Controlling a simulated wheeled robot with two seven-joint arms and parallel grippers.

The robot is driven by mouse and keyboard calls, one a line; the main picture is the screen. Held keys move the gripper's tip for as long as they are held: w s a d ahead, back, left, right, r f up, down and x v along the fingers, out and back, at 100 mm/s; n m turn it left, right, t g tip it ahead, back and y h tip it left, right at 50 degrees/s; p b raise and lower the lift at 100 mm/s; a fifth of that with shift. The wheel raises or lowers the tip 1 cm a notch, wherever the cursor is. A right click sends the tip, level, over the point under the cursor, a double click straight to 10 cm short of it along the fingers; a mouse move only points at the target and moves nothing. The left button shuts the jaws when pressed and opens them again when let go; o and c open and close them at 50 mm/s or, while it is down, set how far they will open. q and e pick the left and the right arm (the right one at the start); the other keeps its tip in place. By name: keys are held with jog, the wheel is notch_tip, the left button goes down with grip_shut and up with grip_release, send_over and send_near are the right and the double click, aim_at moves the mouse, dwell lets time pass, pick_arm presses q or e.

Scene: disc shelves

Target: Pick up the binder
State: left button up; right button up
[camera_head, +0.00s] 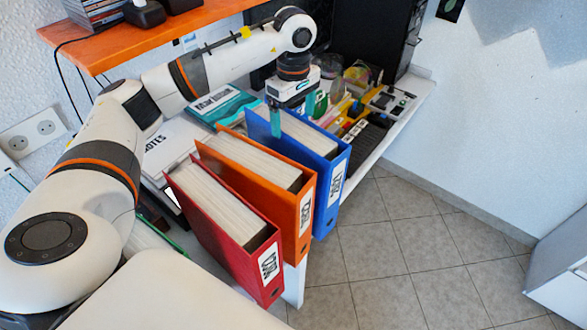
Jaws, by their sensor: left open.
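Three binders stand side by side on the white desk: a red binder (233,244), an orange binder (293,212) and a blue binder (330,171). Their labelled spines face the front edge of the desk. My left gripper (292,118) points down over the back part of the blue binder. It is open. One fingertip hangs beside the top of the blue binder's pages. Whether the fingers touch the binder I cannot tell. My right gripper is not in view.
A teal book (222,105) and a notes book (168,146) lie behind the binders. A desk organizer (391,100) with small items stands to the right. An orange shelf (170,32) hangs above at the back left. The tiled floor (390,240) at right is clear.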

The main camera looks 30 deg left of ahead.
pick_arm(q)
jog(key=shift+f, duration=0.65)
notch_tip(320, 180, down, 4)
jog(key=shift+f+p, duration=0.2)
jog(key=shift+p, duration=1.05)
jog(key=shift+f, duration=0.45)
jog(key=c, duration=1.8)
jog(key=shift+r, duration=0.15)
grip_shut()
